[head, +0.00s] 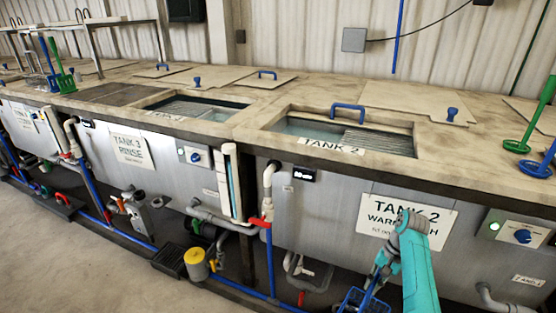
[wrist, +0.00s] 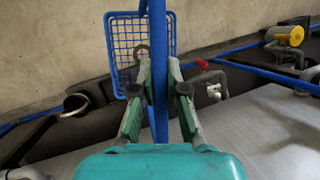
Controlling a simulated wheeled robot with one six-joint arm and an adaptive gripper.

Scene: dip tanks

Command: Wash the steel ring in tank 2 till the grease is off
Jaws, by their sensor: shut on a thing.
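My gripper (wrist: 159,88) is shut on the upright blue handle (wrist: 158,115) of a blue wire basket (wrist: 120,40). A grey ring (wrist: 141,52), likely the steel ring, shows through the basket mesh, partly hidden by a finger; grease on it cannot be made out. In the head view, my gripper (head: 382,264) is low in front of the tank 2 panel, and the blue basket (head: 362,302) is cut by the bottom edge. Tank 2 (head: 298,128) has an open top with liquid and a slatted grate inside. The basket is outside it, below rim height.
Green (head: 516,146) and blue (head: 535,169) long-handled tools stand at the right. Tank 3 (head: 193,108), marked rinse, is open at the left. Pipes and a yellow-capped fitting (head: 195,258) crowd the floor edge.

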